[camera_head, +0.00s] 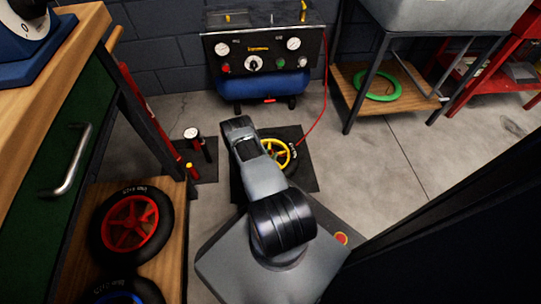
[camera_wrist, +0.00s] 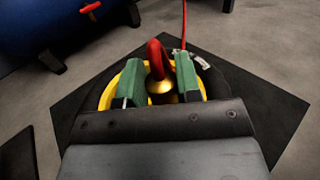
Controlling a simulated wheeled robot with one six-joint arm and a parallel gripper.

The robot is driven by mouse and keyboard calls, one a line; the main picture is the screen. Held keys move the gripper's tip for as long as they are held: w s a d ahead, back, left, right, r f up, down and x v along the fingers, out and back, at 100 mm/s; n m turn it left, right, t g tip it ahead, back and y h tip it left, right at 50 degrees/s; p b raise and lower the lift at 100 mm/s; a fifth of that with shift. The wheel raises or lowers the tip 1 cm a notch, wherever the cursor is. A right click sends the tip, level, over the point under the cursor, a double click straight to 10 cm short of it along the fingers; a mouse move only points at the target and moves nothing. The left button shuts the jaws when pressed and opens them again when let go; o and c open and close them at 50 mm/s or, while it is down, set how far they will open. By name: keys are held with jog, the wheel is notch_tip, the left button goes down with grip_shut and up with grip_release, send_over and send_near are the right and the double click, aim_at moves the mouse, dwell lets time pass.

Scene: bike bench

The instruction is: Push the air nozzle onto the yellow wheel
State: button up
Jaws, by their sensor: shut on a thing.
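The yellow wheel (camera_head: 286,146) lies flat on a black mat on the floor, partly covered by my arm in the head view. Its yellow rim (camera_wrist: 106,98) shows around my gripper in the wrist view. My gripper (camera_wrist: 159,80) is shut on the air nozzle (camera_wrist: 159,86), a red curved piece with a brass end, between two green fingers. The nozzle is over the inside of the wheel's rim. The valve is hidden, and I cannot tell whether the nozzle touches it.
The red hose (camera_head: 323,105) runs up from the mat. The blue compressor (camera_head: 262,84) stands behind the black mat (camera_head: 304,181). A red wheel (camera_head: 129,222) lies on a shelf at left. A pump (camera_head: 191,134) stands left of the mat. Floor at right is clear.

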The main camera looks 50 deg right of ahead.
jog(key=shift+f, duration=1.65)
jog(key=o, duration=1.1)
jog(key=shift+c, duration=0.2)
jog(key=shift+a, duration=0.1)
jog(key=s+a+p, duration=0.2)
jog(key=a+p, duration=0.1)
jog(key=a, duration=1)
jog(key=shift+s+a+p, duration=0.2)
jog(key=shift+a+p, duration=0.05)
jog(key=shift+p, duration=0.05)
